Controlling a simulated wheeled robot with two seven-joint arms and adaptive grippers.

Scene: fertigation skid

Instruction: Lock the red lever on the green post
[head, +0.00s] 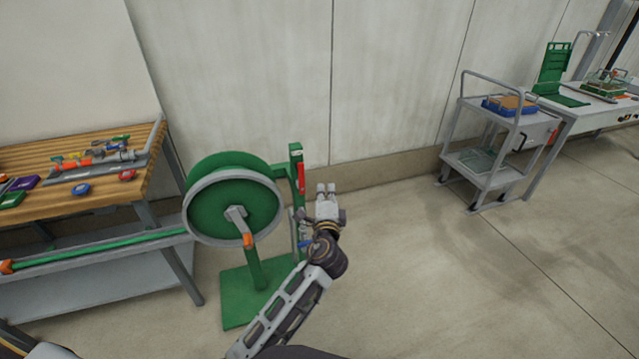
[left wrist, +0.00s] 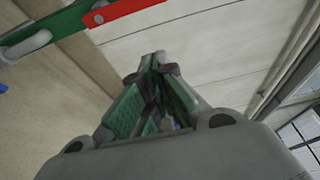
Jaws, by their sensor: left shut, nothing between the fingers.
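The green post (head: 296,156) stands upright at the right of the large green reel, on a green base. The red lever (head: 301,179) lies along the post's right side, near its upper part, and looks upright. My left gripper (head: 326,188) is just right of the post and lever, apart from them, with its fingers together and empty. In the left wrist view the shut fingers (left wrist: 155,58) point up the picture. The red lever (left wrist: 125,9) and green post (left wrist: 72,19) cross the top left there, beyond the fingertips. My right gripper is not in view.
A green reel (head: 233,207) with a grey rim stands left of the post. A wooden-topped bench (head: 95,190) with fittings is at the far left. A grey trolley (head: 487,170) stands at the right. The floor between is clear, and a pale wall is behind.

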